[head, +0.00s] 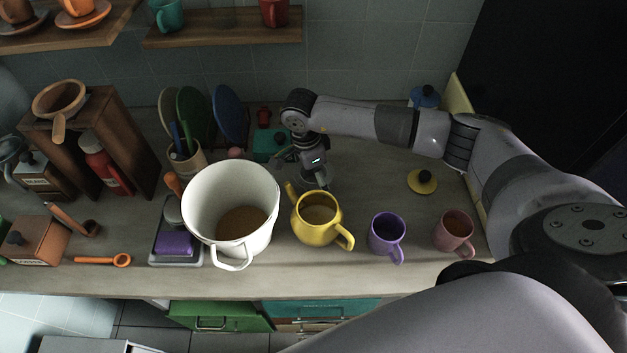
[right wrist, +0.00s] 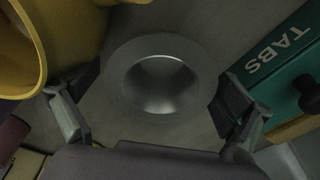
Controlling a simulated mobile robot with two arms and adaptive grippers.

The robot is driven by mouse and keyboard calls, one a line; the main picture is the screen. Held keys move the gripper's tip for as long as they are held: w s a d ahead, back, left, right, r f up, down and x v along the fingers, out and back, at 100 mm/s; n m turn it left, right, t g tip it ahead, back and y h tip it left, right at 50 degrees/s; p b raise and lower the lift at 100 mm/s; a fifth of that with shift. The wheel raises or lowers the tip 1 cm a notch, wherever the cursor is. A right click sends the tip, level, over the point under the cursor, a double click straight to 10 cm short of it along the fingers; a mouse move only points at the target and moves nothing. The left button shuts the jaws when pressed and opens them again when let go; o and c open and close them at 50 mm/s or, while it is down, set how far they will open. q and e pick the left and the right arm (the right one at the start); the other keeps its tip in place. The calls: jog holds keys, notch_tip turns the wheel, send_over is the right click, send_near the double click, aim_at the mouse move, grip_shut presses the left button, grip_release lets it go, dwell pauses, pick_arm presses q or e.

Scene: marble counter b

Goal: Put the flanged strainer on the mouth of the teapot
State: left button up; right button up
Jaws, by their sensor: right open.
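The flanged strainer (right wrist: 162,84) is a grey metal bowl with a wide flat rim, on the counter. In the head view it (head: 318,179) is partly hidden beneath my right gripper (head: 308,163). In the right wrist view my right gripper (right wrist: 153,108) is open, its fingers on either side of the strainer and apart from it. The yellow teapot (head: 319,230) stands upright in front of the strainer, its mouth uncovered and something brownish inside. It also shows at the left of the wrist view (right wrist: 75,35). My left gripper is not in view.
A large white pot (head: 215,240) stands left of the teapot; purple (head: 386,240) and pink (head: 455,230) mugs stand right. A yellow lid (head: 422,182) lies behind them. A teal box (right wrist: 280,65) is close beside my right finger. Counter between gripper and lid is clear.

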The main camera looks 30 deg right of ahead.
jog(key=shift+r, duration=0.1)
jog(key=shift+c, duration=0.3)
jog(key=c, duration=0.8)
jog(key=shift+c, duration=0.2)
